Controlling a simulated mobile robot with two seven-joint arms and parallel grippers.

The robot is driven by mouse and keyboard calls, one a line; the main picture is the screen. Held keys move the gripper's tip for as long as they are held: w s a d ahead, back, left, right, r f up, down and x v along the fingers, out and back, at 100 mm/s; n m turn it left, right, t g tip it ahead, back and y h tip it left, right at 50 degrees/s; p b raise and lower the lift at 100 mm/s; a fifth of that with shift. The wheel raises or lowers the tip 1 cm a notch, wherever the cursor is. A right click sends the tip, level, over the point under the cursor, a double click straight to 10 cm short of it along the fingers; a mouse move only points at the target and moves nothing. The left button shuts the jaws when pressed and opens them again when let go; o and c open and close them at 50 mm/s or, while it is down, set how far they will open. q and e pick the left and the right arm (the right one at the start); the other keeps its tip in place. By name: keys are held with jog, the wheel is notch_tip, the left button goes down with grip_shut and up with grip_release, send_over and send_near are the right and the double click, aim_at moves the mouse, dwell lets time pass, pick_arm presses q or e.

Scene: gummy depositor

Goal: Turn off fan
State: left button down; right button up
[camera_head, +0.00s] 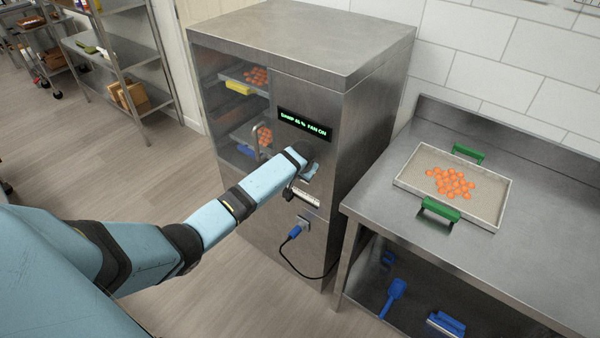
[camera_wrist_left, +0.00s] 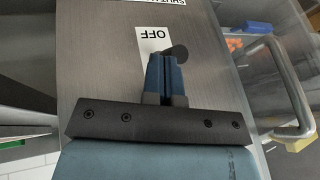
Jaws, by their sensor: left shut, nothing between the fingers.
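A steel cabinet (camera_head: 350,130) with a glass door stands in the middle of the head view. Its display (camera_head: 304,123) seems to read "DAMP 45 % FAN ON". My left gripper (camera_head: 310,172) is at the cabinet front below the display, largely hidden by my own wrist. In the left wrist view the shut fingers (camera_wrist_left: 165,58) point at the steel panel (camera_wrist_left: 105,60). A white label reading OFF (camera_wrist_left: 153,38) lies just beyond the fingertips. A dark rounded knob (camera_wrist_left: 179,52) shows beside the fingertips, partly covered; I cannot tell whether they touch. My right gripper is out of view.
A door handle (camera_wrist_left: 285,75) curves at the right of the left wrist view. A blue plug (camera_head: 296,232) with a black cable sits low on the cabinet. A tray of orange gummies (camera_head: 410,182) rests on the steel table (camera_head: 540,240) at right. Floor at left is clear.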

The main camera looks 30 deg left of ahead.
pick_arm(q)
jog(key=shift+s+f+t, duration=0.15)
jog(key=shift+t, duration=0.15)
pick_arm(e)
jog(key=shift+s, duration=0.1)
pick_arm(q)
jog(key=f+t+b, duration=0.1)
jog(key=t, duration=0.1)
jog(key=s+f+t+b, duration=0.1)
jog(key=t, duration=0.1)
jog(key=f+n+t+b, duration=0.1)
jog(key=t+b, duration=0.1)
jog(key=shift+s+a, duration=0.1)
jog(key=shift+s, duration=0.05)
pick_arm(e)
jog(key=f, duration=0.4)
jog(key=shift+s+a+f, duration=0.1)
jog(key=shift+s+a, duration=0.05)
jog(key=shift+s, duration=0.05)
pick_arm(q)
jog(key=shift+f, duration=0.1)
jog(key=shift+r+p, duration=0.7)
jog(key=shift+r, duration=0.1)
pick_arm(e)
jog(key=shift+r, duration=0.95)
pick_arm(q)
jog(key=shift+s, duration=0.1)
